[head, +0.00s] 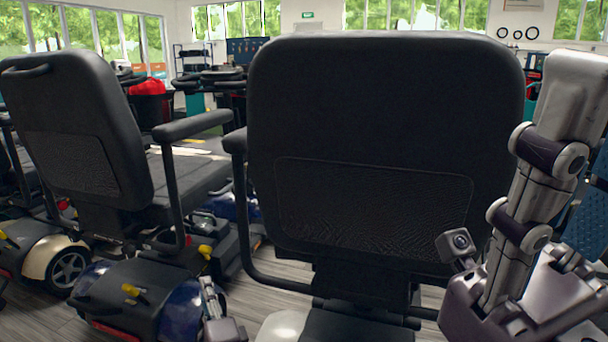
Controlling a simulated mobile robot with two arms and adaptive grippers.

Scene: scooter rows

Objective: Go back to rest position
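The back of a black scooter seat (385,110) fills the middle of the head view, close in front of me. Part of my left gripper (214,312) shows small at the bottom edge, left of this seat and low over the floor. Most of it is cut off, so I cannot tell whether it is open, and I see nothing held in it. My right arm, white and dark purple, is folded up at the right edge, beside the seat. Its gripper fingers do not show.
A second scooter with a black seat (75,130) and a blue rear body (180,315) stands at the left. A red item (147,87) is farther back. A strip of wooden floor (255,297) shows between the scooters. Windows line the far walls.

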